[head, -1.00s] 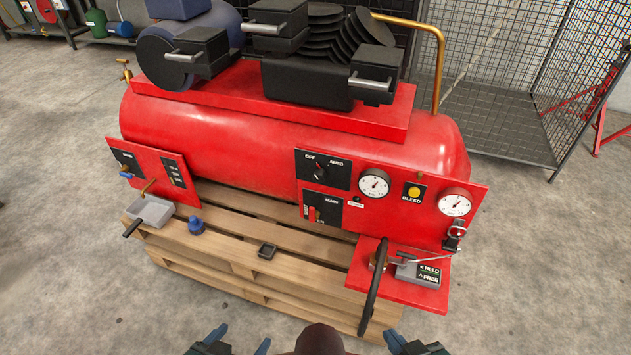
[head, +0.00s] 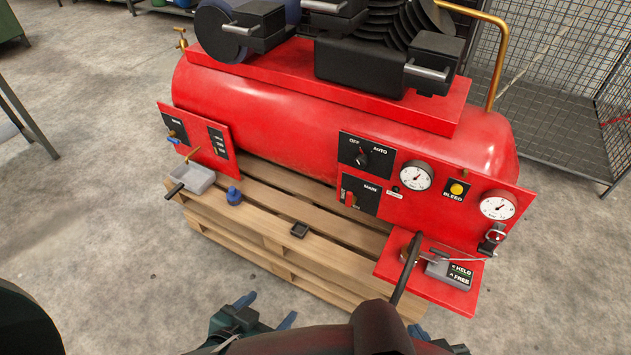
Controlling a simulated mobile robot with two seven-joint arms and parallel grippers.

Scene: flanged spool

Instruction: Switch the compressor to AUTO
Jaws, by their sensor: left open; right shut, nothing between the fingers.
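The red compressor (head: 290,115) stands on a wooden pallet. Its front panel carries a black selector plate marked OFF and AUTO, with a dark round knob (head: 361,157). The knob's light mark appears to point up-left towards OFF, but it is small. My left gripper (head: 268,309) is open and empty at the bottom, in front of the pallet and well apart from the panel. My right gripper (head: 436,338) is shut at the bottom edge, mostly hidden by my dark red arm link, and touches nothing that I can see.
Below the selector is a MAIN plate with a red switch (head: 350,199). Gauges (head: 416,175) and a yellow BLEED button (head: 457,189) are to its right. A dark lever (head: 406,268) rises from a red shelf marked HELD and FREE. A blue cap (head: 234,196) sits on the pallet (head: 275,217).

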